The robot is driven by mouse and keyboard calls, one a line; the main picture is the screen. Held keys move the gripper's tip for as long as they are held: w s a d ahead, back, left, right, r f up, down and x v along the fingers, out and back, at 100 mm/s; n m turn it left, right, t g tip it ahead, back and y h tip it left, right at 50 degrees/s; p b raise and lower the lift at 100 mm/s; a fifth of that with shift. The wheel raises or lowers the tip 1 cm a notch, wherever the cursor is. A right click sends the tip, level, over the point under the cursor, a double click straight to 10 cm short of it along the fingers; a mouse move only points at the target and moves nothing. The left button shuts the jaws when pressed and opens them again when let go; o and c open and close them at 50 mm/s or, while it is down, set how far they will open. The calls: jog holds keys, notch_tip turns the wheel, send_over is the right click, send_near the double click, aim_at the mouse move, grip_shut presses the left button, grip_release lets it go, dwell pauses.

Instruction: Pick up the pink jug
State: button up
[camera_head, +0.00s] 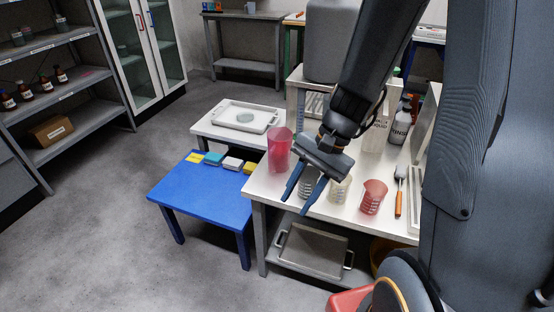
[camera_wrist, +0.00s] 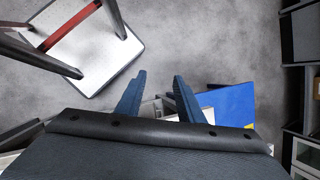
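The pink jug (camera_head: 279,149) is a tall, translucent vessel. It stands upright near the far left corner of the white table (camera_head: 263,188) in the head view. My gripper (camera_head: 294,206) is open, its two blue fingers apart with nothing between them. In the head view it appears over the table's front edge, to the right of and nearer than the jug, not touching it. In the wrist view my gripper (camera_wrist: 159,75) points toward the floor and furniture; I cannot make out the jug there.
A red beaker (camera_head: 374,197) and a pale beaker (camera_head: 339,189) stand right of my gripper. An orange-handled tool (camera_head: 398,200) lies farther right. A blue table (camera_head: 200,196) with several coloured blocks is at left. A white tray (camera_head: 240,116) sits behind. Left floor is clear.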

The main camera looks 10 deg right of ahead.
jog(key=w+f+m+t+y+b, duration=0.3)
jog(key=w+f+m+y, duration=0.2)
jog(key=w+m, duration=0.4)
jog(key=m+t+b, duration=0.3)
jog(key=m+t, duration=0.3)
send_near(272, 163)
jog(key=f, duration=0.2)
jog(key=shift+m+y, duration=0.3)
jog(key=shift+w+r+p+x, duration=0.15)
jog(key=shift+p+x, duration=0.15)
jog(key=shift+x, duration=1.1)
jog(key=shift+w+r+p+x, duration=0.15)
jog(key=shift+p+x, duration=0.2)
jog(key=shift+x, duration=1.05)
jog(key=shift+w+r+p+x, duration=0.15)
jog(key=shift+p+x, duration=0.15)
jog(key=shift+x, duration=1.05)
jog(key=shift+s, duration=0.1)
grip_shut()
